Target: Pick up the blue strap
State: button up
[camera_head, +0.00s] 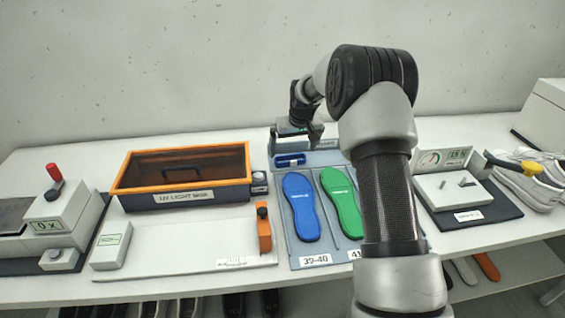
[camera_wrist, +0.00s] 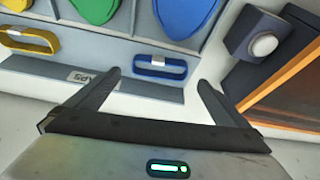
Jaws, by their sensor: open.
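The blue strap (camera_wrist: 160,71) shows in the wrist view as a small loop with a pale buckle, in a shallow grey compartment of the tray. In the head view the blue strap (camera_head: 290,163) lies above the blue insole, at the tray's back left. My gripper (camera_wrist: 159,80) is open and empty. In the wrist view its two fingertips stand on either side of the strap's outline, and I cannot tell the height between them. In the head view my gripper (camera_head: 298,130) is over the back of the tray, close to the strap.
A yellow strap (camera_wrist: 29,42) lies in another compartment. Blue (camera_head: 301,207) and green (camera_head: 343,202) insoles fill the tray's front slots. An orange-rimmed UV box (camera_head: 140,188) stands left of the tray. A gauge device (camera_head: 455,190) and shoes (camera_head: 528,184) are on the right.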

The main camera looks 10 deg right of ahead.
aim_at(292, 165)
jog(key=x, duration=0.5)
jog(key=shift+s+f, duration=0.2)
jog(key=shift+s, duration=0.05)
jog(key=c, duration=0.9)
